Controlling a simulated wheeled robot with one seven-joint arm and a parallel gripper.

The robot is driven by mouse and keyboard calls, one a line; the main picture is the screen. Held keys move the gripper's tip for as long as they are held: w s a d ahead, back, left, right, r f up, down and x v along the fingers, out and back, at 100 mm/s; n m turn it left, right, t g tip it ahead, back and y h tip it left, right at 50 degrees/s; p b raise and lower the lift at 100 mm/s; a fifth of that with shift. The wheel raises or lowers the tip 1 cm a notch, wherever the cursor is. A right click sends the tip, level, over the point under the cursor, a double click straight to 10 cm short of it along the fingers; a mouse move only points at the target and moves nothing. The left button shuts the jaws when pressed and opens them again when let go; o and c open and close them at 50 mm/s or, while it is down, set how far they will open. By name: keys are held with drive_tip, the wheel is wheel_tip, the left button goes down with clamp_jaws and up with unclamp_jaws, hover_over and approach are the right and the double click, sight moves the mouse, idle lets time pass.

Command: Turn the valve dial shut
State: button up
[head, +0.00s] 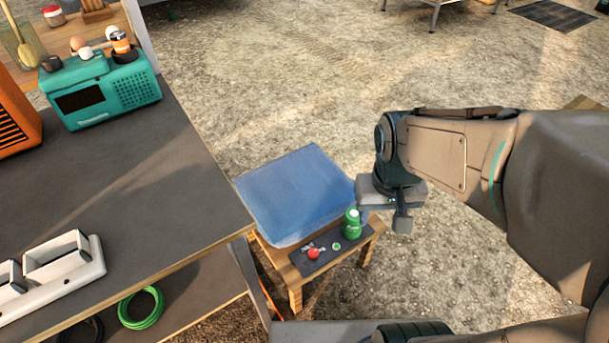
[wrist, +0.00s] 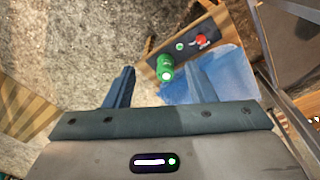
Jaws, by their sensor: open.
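A red round knob (head: 313,253), which looks like the valve dial, sits on a dark panel (head: 322,262) along the front of a small wooden table. Small white marks lie beside it, too small to read. The knob also shows in the wrist view (wrist: 201,41), beyond my fingers. My gripper (head: 402,218) is open and empty, above and to the right of the table. In the wrist view my gripper (wrist: 158,72) has its two fingers spread, apart from the knob. The knob's turned position is too small to tell.
A blue sheet (head: 290,192) covers the tabletop. A dark counter (head: 150,190) stands left; open ground lies behind.

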drive_tip(key=w+a+f+n+h, duration=0.1)
drive_tip(key=w+a+f, duration=0.2)
drive_tip(key=w+f, duration=0.5)
drive_tip(key=n+y+b, duration=0.1)
hover_over(313, 251)
wheel_tip(313, 251, down, 13)
drive_tip(key=shift+g, duration=0.4)
wheel_tip(313, 251, down, 14)
drive_tip(key=b, duration=0.7)
drive_tip(key=shift+r, duration=0.2)
drive_tip(key=c, duration=1)
